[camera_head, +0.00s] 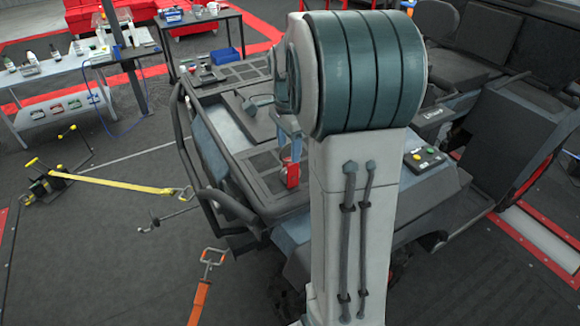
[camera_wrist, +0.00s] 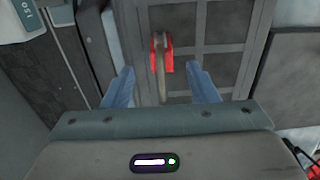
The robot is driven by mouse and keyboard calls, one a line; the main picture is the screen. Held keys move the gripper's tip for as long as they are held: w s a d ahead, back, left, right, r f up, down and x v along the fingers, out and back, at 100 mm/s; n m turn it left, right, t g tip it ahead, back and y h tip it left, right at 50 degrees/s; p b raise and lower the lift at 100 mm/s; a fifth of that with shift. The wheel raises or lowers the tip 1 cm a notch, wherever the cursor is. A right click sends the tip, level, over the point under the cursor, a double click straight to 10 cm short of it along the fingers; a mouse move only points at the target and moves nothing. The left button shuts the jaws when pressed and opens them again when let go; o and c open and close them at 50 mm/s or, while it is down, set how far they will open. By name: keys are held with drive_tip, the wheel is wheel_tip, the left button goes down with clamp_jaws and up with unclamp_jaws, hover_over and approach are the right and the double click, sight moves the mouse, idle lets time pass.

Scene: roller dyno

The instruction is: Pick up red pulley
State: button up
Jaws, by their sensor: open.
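The red pulley (camera_wrist: 161,55) is a small red block with a pale band or wheel through its middle. It stands on a dark grey gridded panel (camera_wrist: 215,50) of the vehicle. In the head view the red pulley (camera_head: 293,173) shows just left of my arm, partly covered. In the wrist view my gripper (camera_wrist: 162,80) is open, with one blue finger on each side of the pulley's lower part in the picture. Neither finger visibly touches it, and the height gap cannot be told. In the head view my gripper (camera_head: 289,150) is mostly hidden behind my arm.
A control box with coloured buttons (camera_head: 425,159) sits right of my arm. A black tubular bar (camera_head: 190,165) edges the vehicle. A yellow strap (camera_head: 120,183) and an orange strap (camera_head: 200,303) run near the floor at left. Tables with bottles (camera_head: 75,65) stand further back.

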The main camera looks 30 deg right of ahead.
sight(291, 164)
drive_tip(key=shift+d+f+p, duration=0.2)
drive_tip(key=shift+f, duration=0.9)
drive_tip(key=shift+d+f+p, duration=0.15)
drive_tip(key=shift+f+p, duration=0.05)
drive_tip(key=shift+f, duration=0.85)
clamp_jaws()
drive_tip(key=shift+w, duration=0.1)
drive_tip(key=shift+r, duration=0.2)
